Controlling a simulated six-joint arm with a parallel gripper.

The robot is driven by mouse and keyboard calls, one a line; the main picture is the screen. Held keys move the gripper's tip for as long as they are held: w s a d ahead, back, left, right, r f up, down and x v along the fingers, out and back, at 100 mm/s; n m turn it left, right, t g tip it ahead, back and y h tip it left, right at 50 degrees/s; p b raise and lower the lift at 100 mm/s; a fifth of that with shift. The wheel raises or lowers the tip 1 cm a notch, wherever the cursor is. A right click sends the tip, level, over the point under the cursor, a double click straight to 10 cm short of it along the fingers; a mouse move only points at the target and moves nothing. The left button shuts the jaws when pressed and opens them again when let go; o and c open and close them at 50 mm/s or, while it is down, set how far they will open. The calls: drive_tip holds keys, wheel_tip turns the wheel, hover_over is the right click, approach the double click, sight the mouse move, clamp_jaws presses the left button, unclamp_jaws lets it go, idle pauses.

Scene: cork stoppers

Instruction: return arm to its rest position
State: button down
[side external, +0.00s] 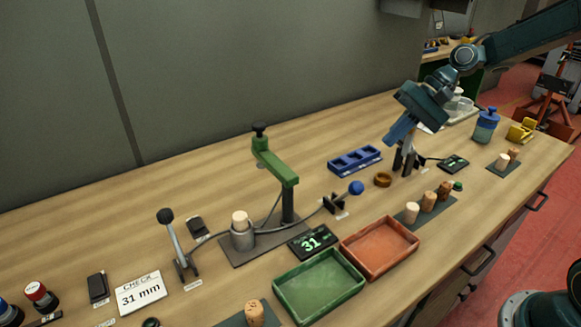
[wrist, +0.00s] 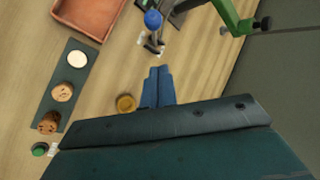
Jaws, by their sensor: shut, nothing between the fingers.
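My gripper (side external: 404,164) is at the right half of the bench in the side view, pointing down, low over the wood. Its fingers are shut with nothing between them. In the wrist view the two closed fingertips (wrist: 159,72) lie side by side over bare wood. A row of cork stoppers (side external: 429,201) stands on a dark mat in front of the gripper. My forearm reaches in from the upper right.
A blue ball-topped lever (side external: 356,187), a green press stand (side external: 288,190) with a cork (side external: 240,217) in a metal cup, a red tray (side external: 413,250) and a green tray (side external: 274,289) stand leftward. A blue jar (side external: 486,127) stands right.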

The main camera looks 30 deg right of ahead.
drive_tip(key=shift+v, duration=1.8)
drive_tip(key=shift+s, duration=0.1)
drive_tip(key=s+a+r+n+h, duration=0.4)
drive_tip(key=s+a+r, duration=0.25)
drive_tip(key=s, duration=0.35)
drive_tip(key=s+f+n+t+h, duration=0.1)
drive_tip(key=s+n+t+h, duration=0.1)
drive_tip(key=s, duration=1.1)
drive_tip(key=shift+s+d+f+n+t+h, duration=0.35)
drive_tip(key=shift+n+h, duration=0.25)
drive_tip(key=shift+n, duration=0.4)
